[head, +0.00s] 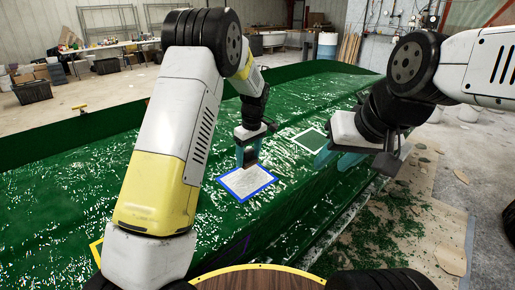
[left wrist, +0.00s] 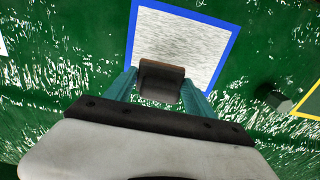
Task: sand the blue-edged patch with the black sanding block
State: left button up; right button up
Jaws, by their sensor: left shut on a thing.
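The blue-edged patch (head: 247,183) is a pale, streaky square on the green hull mould (head: 60,180). It also shows in the left wrist view (left wrist: 190,38). My left gripper (head: 248,156) is over the far edge of the patch, its teal fingers shut on the black sanding block (left wrist: 161,82). The block looks dark brown-black and sits between both fingertips (left wrist: 160,92). In the head view it is small and partly hidden by the fingers. I cannot tell whether it touches the patch. My right gripper (head: 337,160) is open and empty, right of the patch, above the mould's edge.
A white-edged dark green patch (head: 310,139) lies right of the blue-edged one. A yellow-edged patch (left wrist: 308,104) and a small dark object (left wrist: 278,100) show at the right of the left wrist view. Green scraps litter the floor boards (head: 410,225) at right.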

aim_at(255, 175)
pick_arm(q)
jog(key=s+a, duration=0.7)
jog(key=shift+s+a, duration=0.15)
jog(key=s+d, duration=0.2)
jog(key=s+d+f, duration=0.1)
jog(key=s+d, duration=0.1)
jog(key=shift+s, duration=0.2)
jog(key=shift+s+d+f, duration=0.2)
jog(key=shift+w+a+f, duration=0.15)
jog(key=shift+w+f, duration=0.05)
jog(key=shift+f, duration=0.85)
jog(key=shift+f, duration=0.75)
jog(key=shift+w+d, duration=5.65)
jog(key=shift+w, duration=0.05)
jog(key=shift+w+a+r, duration=0.25)
jog(key=shift+w+a, duration=0.9)
jog(key=shift+s+a, duration=1.55)
